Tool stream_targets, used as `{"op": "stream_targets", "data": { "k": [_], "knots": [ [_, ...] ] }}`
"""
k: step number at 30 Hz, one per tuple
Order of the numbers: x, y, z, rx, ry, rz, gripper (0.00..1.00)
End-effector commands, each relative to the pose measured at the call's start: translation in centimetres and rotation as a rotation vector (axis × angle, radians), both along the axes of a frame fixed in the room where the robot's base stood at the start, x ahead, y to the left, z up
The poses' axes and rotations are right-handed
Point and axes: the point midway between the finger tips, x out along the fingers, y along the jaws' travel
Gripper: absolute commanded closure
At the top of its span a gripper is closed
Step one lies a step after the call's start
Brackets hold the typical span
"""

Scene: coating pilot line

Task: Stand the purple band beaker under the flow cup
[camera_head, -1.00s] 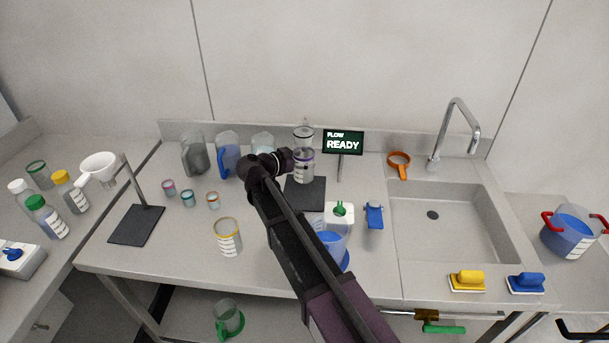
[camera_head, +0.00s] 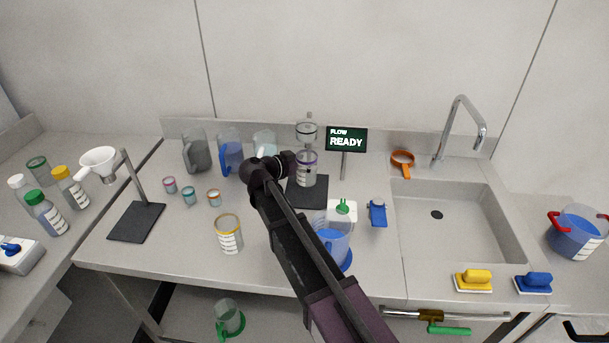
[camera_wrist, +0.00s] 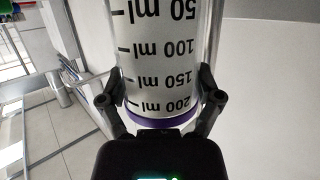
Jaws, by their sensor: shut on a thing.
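The purple band beaker (camera_head: 306,172) is upright over the dark base plate (camera_head: 312,194) of the flow cup stand. In the wrist view the beaker (camera_wrist: 165,65) is large, with ml marks and a purple band near its rim. My gripper (camera_wrist: 160,100) has its fingers on both sides of the beaker, shut on it. In the head view my gripper (camera_head: 290,163) reaches the beaker from the left. The flow cup (camera_head: 306,131) is directly above the beaker. I cannot tell whether the beaker's bottom touches the plate.
A screen (camera_head: 346,139) reading "FLOW READY" stands right of the flow cup. A yellow band beaker (camera_head: 229,234) stands front left. The sink (camera_head: 450,220) is to the right.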

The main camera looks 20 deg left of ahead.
Motion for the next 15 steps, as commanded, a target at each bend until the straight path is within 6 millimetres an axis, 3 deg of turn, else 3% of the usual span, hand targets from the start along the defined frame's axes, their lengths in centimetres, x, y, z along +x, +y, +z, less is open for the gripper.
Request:
{"op": "stream_targets", "data": {
  "k": [15],
  "knots": [
    [-0.4,0.7,-4.2,0.0,0.0,0.009,0.61]
  ]
}}
